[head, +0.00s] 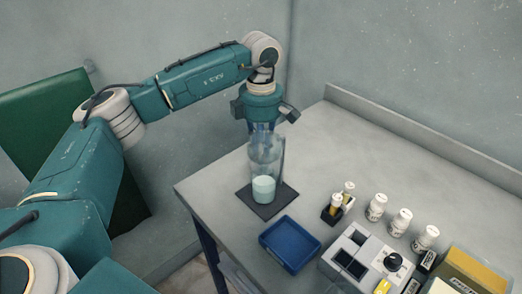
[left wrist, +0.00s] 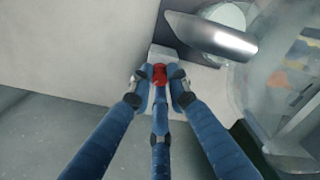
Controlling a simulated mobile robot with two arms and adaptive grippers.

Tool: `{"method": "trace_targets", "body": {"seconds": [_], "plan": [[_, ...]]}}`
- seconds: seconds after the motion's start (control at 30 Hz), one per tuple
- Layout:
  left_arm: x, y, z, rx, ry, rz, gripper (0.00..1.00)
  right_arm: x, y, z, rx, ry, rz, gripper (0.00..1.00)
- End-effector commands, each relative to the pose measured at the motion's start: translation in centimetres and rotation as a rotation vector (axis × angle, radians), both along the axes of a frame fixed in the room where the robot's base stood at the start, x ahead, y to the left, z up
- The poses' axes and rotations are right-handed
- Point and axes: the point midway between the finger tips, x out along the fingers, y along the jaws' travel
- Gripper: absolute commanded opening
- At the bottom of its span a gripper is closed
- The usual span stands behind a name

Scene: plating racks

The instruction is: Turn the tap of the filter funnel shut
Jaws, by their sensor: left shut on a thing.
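The filter funnel (head: 266,154) is a tall clear glass vessel on the bench, with a pale liquid (head: 263,190) low in it. It stands upright on a dark square base (head: 267,202). My left gripper (head: 264,127) is at its upper part, pointing down, and hides some of it. In the left wrist view the blue fingers of my left gripper (left wrist: 160,82) close around a small red tap (left wrist: 159,72). The fingers hide part of the tap, and I cannot tell its angle. Blurred clear glass (left wrist: 282,100) shows at the right. My right gripper is not in view.
A blue tray (head: 290,244) lies in front of the funnel. Several white bottles (head: 401,222), a small dark rack with vials (head: 337,207) and a grey device (head: 358,255) stand to the right. The bench's back right is clear.

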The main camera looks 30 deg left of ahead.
Motion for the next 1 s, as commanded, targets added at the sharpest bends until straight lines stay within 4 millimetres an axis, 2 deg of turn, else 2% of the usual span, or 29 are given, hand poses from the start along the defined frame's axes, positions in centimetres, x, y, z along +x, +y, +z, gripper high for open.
{"method": "trace_targets", "body": {"seconds": [0.4,0.43,0.5,0.53,0.83,1.0], "plan": [[0.1,0.0,0.2,0.0,-0.006,0.008,0.0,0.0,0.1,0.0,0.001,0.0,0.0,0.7],[0.1,0.0,0.2,0.0,-0.006,0.008,0.2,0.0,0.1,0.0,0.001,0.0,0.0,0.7],[0.1,0.0,0.2,0.0,-0.006,0.008,0.34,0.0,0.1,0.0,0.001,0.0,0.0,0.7],[0.1,0.0,0.2,0.0,-0.004,0.008,0.35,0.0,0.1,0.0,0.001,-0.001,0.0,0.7],[0.1,0.0,0.3,-0.001,-0.003,0.007,0.35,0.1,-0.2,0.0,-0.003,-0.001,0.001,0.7],[0.2,0.0,2.3,-0.001,-0.006,0.007,0.35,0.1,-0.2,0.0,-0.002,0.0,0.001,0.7]]}}
